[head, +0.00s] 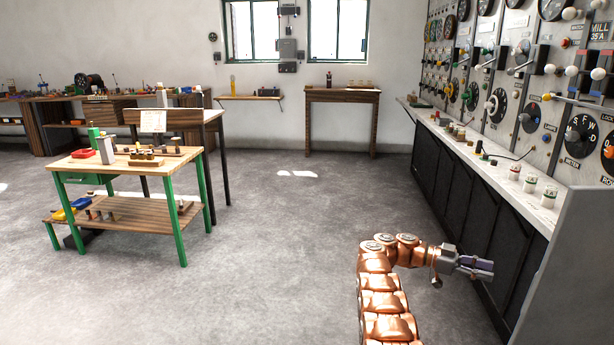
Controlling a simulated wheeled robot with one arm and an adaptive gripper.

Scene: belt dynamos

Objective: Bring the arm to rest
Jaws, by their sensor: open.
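My gripper (479,267) is at the lower right, at the end of my copper-coloured arm (383,290). The arm rises from the bottom edge, bends at the top and points the gripper to the right. The gripper is open, and I see nothing held in it. In the picture it lies in front of the dark lower panels of the control desk (480,225). I cannot tell how far it is from them.
The desk's ledge (497,160) carries white jars (530,183) below a wall of dials and levers. A green-legged workbench (172,222) with small items stands left. A wooden table (343,96) stands at the back. The grey floor (285,240) between is clear.

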